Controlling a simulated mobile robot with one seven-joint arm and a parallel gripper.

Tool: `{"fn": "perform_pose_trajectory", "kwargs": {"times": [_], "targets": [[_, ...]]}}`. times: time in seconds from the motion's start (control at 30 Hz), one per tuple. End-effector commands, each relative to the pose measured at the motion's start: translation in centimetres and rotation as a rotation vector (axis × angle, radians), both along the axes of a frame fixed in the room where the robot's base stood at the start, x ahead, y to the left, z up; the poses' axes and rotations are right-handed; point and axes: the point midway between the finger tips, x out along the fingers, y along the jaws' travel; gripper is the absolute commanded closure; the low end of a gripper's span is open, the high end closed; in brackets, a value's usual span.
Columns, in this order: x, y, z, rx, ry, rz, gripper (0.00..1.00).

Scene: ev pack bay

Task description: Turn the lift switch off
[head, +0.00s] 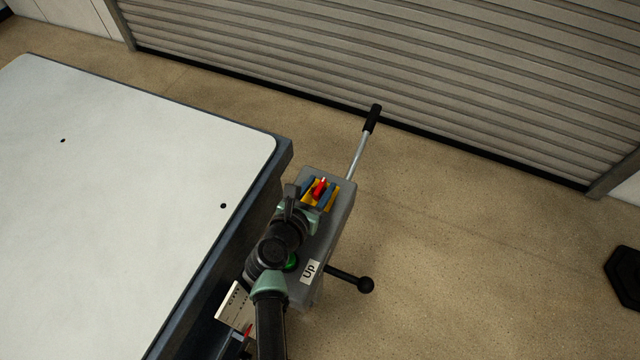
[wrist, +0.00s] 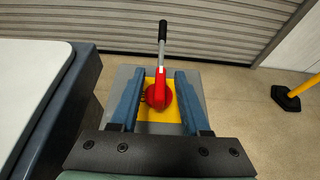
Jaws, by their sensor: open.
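The lift switch is a red rotary handle (wrist: 160,92) on a yellow plate (wrist: 171,128), on top of a grey control box (head: 334,222). The red handle also shows in the head view (head: 319,189). In the wrist view its narrow grip points away from me, toward the far lever. My gripper (wrist: 160,88) is open, with one blue finger on each side of the red handle and a gap on both sides. In the head view my gripper (head: 319,192) is over the far end of the box. Markings on the plate are mostly hidden.
A lever with a black grip (head: 372,118) rises beyond the box. A white-topped table (head: 130,170) stands left.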

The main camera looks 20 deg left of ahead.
Motion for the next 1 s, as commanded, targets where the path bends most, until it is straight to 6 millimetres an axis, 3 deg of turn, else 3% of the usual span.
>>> {"fn": "perform_pose_trajectory", "kwargs": {"times": [0.37,0.4,0.67,1.0], "targets": [[0.6,-0.06,-0.23,0.0,0.0,-0.001,0.54],[0.59,-0.06,-0.22,0.0,0.0,-0.001,0.56],[0.57,-0.04,-0.22,0.0,0.0,0.0,1.0],[0.56,-0.05,-0.18,-0.001,0.001,0.004,1.0]]}}
